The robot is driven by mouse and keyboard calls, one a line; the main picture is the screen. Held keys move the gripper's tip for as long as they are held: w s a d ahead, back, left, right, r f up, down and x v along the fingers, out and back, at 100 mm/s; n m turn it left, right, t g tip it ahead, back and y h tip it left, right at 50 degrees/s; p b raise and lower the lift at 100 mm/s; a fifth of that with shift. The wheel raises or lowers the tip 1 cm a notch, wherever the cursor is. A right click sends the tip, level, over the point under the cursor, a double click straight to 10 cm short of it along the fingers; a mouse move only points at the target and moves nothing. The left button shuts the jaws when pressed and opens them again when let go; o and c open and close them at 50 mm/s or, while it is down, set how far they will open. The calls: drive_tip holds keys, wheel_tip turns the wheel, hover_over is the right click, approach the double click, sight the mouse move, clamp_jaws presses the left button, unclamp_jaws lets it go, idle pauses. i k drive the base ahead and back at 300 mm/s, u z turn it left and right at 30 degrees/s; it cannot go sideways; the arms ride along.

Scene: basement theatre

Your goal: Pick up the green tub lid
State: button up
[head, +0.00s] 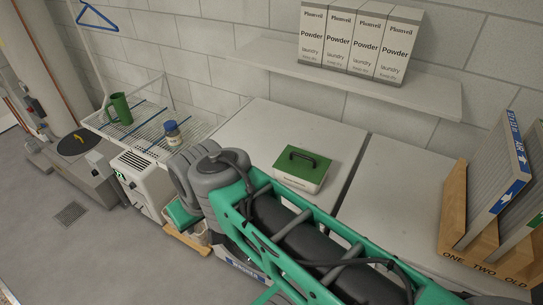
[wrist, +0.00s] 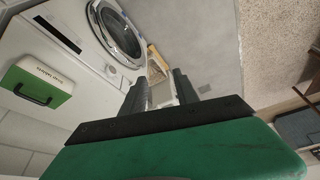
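The green tub lid (head: 304,164) has a black handle and sits on a white tub (head: 300,184). The tub stands on a white machine top, just beyond my arm in the head view. In the wrist view the lid (wrist: 45,92) shows at the far left, on the tub's edge-on white body (wrist: 38,72). My gripper (wrist: 160,88) is open, with two dark fingers apart and nothing between them. It points down past the machine's front, toward the floor, away from the lid. In the head view my arm hides most of the gripper.
A round machine door (wrist: 118,30) is close to my fingers. A basket (wrist: 160,92) stands on the floor beyond them. A shelf (head: 350,83) with powder boxes (head: 358,42) hangs above the machines. A wooden rack (head: 455,215) holds panels at right. A wire rack (head: 150,125) carries a green mug (head: 121,108).

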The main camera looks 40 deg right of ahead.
sight(310, 167)
drive_tip(key=u, duration=0.25)
drive_tip(key=i, duration=0.9)
drive_tip(key=z, duration=0.05)
